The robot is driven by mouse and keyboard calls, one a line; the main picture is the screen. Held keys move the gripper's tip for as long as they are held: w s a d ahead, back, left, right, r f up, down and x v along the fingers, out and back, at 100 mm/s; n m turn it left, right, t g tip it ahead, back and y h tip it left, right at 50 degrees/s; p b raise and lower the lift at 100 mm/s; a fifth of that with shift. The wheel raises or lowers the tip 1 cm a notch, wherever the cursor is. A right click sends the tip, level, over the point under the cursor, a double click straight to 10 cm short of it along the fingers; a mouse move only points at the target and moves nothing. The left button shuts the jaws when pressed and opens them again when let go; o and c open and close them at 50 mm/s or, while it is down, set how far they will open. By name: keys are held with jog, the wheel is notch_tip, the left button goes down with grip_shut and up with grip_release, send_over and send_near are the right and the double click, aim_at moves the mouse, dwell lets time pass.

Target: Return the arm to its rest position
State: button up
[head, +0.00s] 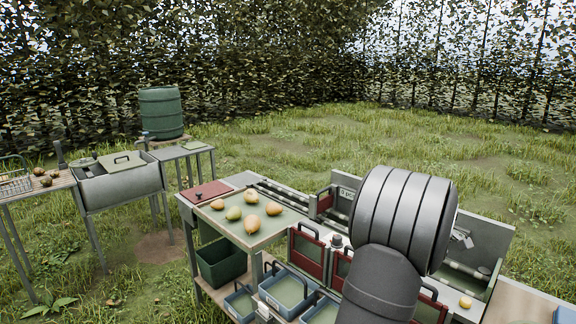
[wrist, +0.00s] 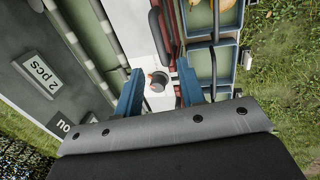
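My arm shows in the head view as a large grey ribbed joint and link over the right part of the sorting bench. My gripper (wrist: 159,88) shows in the wrist view with its two blue fingers apart and nothing held between them. It points down over the bench, and a dark round knob (wrist: 157,82) on a white strip lies in the gap between the fingers. I cannot tell how far below the fingertips the knob is. The head view does not show the gripper; my arm hides that spot.
A sink (head: 122,182) and green barrel (head: 161,112) stand farther off.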

jog(key=shift+w+d+f, duration=0.1)
jog(key=shift+w+f, duration=0.05)
jog(key=shift+f, duration=0.6)
jog(key=shift+o, duration=0.4)
dwell(0.4)
